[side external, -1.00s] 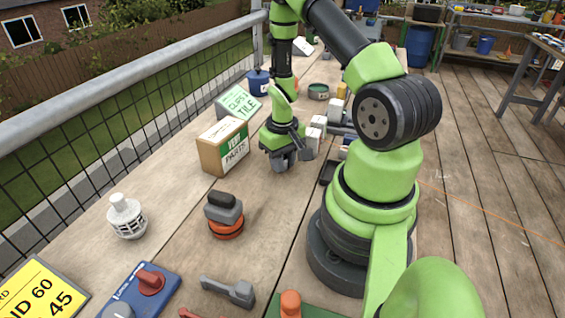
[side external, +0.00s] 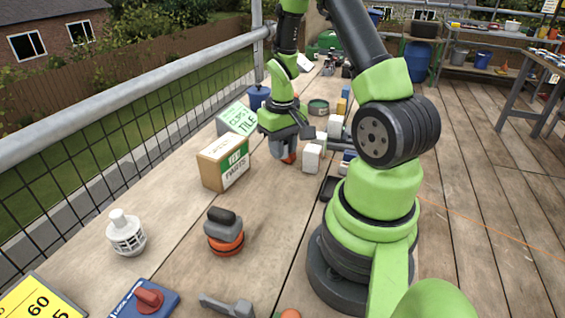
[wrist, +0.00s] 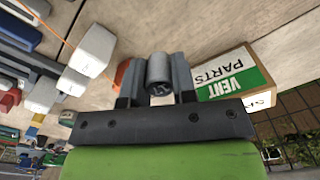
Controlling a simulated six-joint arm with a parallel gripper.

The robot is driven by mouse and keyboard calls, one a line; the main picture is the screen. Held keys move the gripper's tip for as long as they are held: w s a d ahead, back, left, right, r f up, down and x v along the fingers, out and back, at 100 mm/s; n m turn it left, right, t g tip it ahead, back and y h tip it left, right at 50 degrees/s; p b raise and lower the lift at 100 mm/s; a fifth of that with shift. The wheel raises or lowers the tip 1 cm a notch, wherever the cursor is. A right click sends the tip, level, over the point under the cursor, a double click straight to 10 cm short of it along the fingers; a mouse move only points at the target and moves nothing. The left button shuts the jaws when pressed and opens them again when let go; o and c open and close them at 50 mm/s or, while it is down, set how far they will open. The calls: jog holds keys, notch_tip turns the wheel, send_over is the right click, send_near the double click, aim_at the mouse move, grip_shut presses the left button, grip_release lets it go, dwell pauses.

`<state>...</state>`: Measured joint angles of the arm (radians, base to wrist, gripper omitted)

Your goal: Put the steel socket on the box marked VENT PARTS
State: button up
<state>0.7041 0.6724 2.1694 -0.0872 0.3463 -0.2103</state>
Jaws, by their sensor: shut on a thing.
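The VENT PARTS box (side external: 222,165) is a cardboard box with a green and white label, standing left of my gripper in the side view. It also shows at the right in the wrist view (wrist: 262,72). My gripper (side external: 283,148) points down, to the right of the box and apart from it. In the wrist view, my gripper (wrist: 158,88) is shut on the steel socket (wrist: 158,70), a grey cylinder with a dark hollow end. In the side view the socket is hidden or cannot be told from the fingers.
The green-labelled CLIPS TILE box (side external: 238,118) stands behind the VENT PARTS box. White blocks (side external: 313,158) stand right of my gripper. An orange item (side external: 290,158) shows partly behind the fingers. A grey-and-orange tool (side external: 224,232) and white vent cap (side external: 126,233) are nearer the camera.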

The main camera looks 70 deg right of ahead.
jog(key=w+r+n, duration=0.1)
jog(key=w+r, duration=0.4)
jog(key=w, duration=0.2)
jog(key=n, duration=0.1)
send_near(223, 145)
notch_tip(223, 145, down, 7)
jog(key=shift+f, duration=0.1)
dwell(0.3)
jog(key=o, duration=0.9)
